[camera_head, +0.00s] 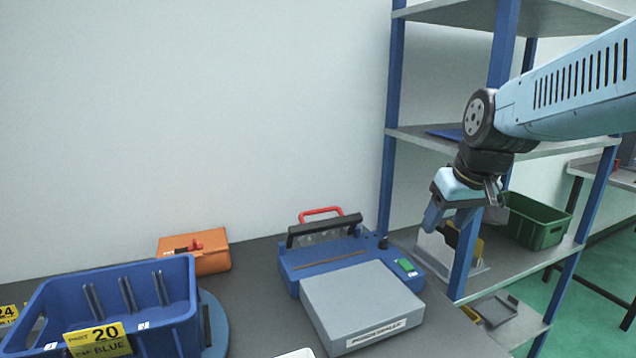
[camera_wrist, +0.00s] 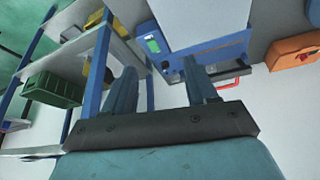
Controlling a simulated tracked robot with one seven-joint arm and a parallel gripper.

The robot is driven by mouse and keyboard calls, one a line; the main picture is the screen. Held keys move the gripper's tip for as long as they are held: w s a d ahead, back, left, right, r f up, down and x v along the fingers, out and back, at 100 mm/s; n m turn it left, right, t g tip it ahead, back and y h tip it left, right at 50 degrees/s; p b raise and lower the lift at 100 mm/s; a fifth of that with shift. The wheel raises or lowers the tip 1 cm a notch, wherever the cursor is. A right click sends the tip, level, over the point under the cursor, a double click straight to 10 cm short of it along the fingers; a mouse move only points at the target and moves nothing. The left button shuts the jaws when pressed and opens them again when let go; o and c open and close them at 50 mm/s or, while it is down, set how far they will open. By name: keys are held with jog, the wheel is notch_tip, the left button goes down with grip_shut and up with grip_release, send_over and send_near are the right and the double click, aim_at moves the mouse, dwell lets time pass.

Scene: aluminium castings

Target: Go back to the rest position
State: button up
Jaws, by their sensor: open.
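My gripper (camera_head: 446,222) hangs at the right in the head view, in front of the blue-posted shelf rack and above the table's right end. It points down and a little left. Its two fingers also show in the wrist view (camera_wrist: 160,88), spread apart with nothing between them. My gripper is open and empty, and it touches nothing that I can see.
A blue bin (camera_head: 160,330) labelled 20 stands at the front left of the dark table (camera_head: 255,290). An orange case (camera_head: 207,258) and a blue machine (camera_head: 300,262) with a grey box (camera_head: 362,300) are beside it. The shelf rack (camera_head: 388,180) holds a green crate (camera_head: 540,222).

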jog(key=s+m, duration=0.2)
jog(key=s, duration=0.8)
jog(key=shift+r+t+h, duration=0.35)
jog(key=shift+t+h, duration=0.05)
jog(key=shift+s, duration=0.1)
